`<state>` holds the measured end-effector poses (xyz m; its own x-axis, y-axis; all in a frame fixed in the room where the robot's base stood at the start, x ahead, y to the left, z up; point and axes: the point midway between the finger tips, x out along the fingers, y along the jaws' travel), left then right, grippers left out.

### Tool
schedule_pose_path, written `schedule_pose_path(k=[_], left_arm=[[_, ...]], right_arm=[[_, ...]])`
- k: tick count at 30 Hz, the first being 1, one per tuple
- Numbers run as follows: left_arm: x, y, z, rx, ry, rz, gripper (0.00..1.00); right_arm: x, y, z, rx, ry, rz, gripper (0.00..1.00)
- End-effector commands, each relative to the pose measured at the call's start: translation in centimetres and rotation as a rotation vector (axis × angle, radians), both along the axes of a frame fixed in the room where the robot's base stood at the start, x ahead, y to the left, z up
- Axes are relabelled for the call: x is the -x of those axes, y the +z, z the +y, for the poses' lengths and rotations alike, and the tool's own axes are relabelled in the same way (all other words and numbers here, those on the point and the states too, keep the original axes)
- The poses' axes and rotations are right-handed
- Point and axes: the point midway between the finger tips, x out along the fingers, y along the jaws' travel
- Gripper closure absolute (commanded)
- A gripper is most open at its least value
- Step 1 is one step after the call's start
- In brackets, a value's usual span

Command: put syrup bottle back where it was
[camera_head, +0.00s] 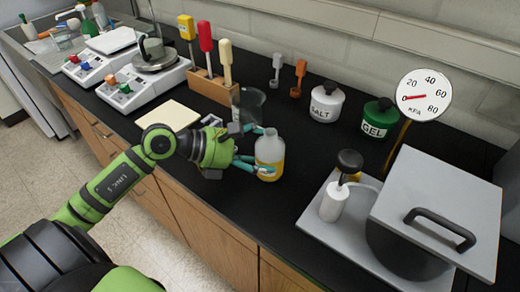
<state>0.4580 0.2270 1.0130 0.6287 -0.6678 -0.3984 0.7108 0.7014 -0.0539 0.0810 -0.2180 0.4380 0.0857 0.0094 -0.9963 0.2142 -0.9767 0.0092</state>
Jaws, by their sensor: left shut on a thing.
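The syrup bottle (269,148) is a pale, translucent bottle with yellow low on its side. It stands upright at the middle of the black counter, near the front edge. My left gripper (262,150) reaches in from the left, with its teal fingers shut on the bottle. I cannot tell whether the bottle's base touches the counter. My right gripper is not in view.
A clear beaker (249,104) is just behind the bottle. A cream board (168,115) and a wooden rack (212,88) stand left. SALT (326,103) and GEL (377,122) jars are behind right. A grey-lidded vessel (435,205) and pump (335,203) occupy the right. Counter between is clear.

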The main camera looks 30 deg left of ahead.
Motion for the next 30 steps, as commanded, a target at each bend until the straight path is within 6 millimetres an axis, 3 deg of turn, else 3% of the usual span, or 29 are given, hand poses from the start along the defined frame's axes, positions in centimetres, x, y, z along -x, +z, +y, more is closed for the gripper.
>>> schedule_pose_path(k=[9,10,11,24,30], left_arm=[[0.0,-0.4,0.0,0.0,0.0,-0.003,0.57],[0.0,-0.3,0.0,0.0,0.0,-0.001,0.06],[0.0,-0.2,0.0,-0.001,0.0,-0.001,0.0],[0.0,0.2,0.0,-0.001,0.0,-0.001,0.0],[1.3,0.5,1.4,-0.003,0.001,0.001,0.0]], right_arm=[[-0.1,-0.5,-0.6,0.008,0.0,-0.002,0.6],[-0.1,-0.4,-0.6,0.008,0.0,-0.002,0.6],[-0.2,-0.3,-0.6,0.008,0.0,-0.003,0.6],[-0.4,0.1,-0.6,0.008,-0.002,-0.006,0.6],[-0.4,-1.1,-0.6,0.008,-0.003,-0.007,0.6]])
